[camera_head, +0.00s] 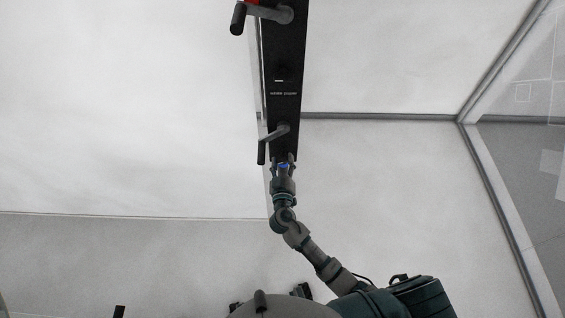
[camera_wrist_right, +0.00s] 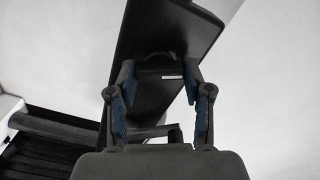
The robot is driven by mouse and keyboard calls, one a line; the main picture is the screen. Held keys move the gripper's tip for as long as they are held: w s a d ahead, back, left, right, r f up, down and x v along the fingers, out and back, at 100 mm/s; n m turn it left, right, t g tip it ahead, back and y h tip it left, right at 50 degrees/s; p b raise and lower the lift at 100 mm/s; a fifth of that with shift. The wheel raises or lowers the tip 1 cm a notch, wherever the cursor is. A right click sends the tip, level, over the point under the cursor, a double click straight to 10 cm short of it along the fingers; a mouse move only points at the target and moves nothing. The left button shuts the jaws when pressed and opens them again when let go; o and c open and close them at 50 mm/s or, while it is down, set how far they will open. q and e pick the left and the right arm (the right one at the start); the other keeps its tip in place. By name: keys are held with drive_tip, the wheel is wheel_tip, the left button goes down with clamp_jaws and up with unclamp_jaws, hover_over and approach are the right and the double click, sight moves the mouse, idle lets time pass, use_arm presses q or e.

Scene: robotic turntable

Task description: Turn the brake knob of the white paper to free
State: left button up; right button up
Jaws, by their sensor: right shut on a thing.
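A long black panel (camera_head: 286,60) runs down the upper middle of the head view, with a small "white paper" label on it. My right gripper (camera_head: 284,162) is at the panel's lower end. In the wrist view my right gripper (camera_wrist_right: 160,85) has its blue-padded fingers on both sides of a dark rounded knob (camera_wrist_right: 160,56) on the panel, and it is shut on this knob. The fingers and the dark shading hide much of the knob, and I cannot read its setting. My left gripper is not in view.
A crank handle (camera_head: 272,137) sticks out from the panel just above my right gripper. Another crank (camera_head: 266,13) is at the panel's top, beside a bit of red. A grey frame bar (camera_head: 496,65) stands at the right. The pale floor around is clear.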

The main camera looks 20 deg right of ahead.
drive_tip(key=n, duration=0.2)
drive_tip(key=shift+n, duration=0.4)
drive_tip(key=n, duration=0.2)
drive_tip(key=shift+n+p, duration=0.35)
drive_tip(key=shift+n, duration=0.45)
drive_tip(key=shift+a+n, duration=0.1)
drive_tip(key=shift+n, duration=0.4)
drive_tip(key=shift+n+p, duration=0.45)
drive_tip(key=shift+n, duration=0.45)
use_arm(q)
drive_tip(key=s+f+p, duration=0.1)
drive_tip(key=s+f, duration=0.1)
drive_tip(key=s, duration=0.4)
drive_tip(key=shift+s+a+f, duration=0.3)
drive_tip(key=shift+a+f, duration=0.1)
use_arm(e)
drive_tip(key=shift+f+n, duration=0.15)
drive_tip(key=shift+n, duration=0.85)
drive_tip(key=shift+f+n, duration=0.15)
drive_tip(key=shift+n, duration=0.85)
drive_tip(key=o, duration=1.1)
drive_tip(key=shift+o, duration=0.3)
drive_tip(key=shift+w+a, duration=0.1)
drive_tip(key=shift+w, duration=0.05)
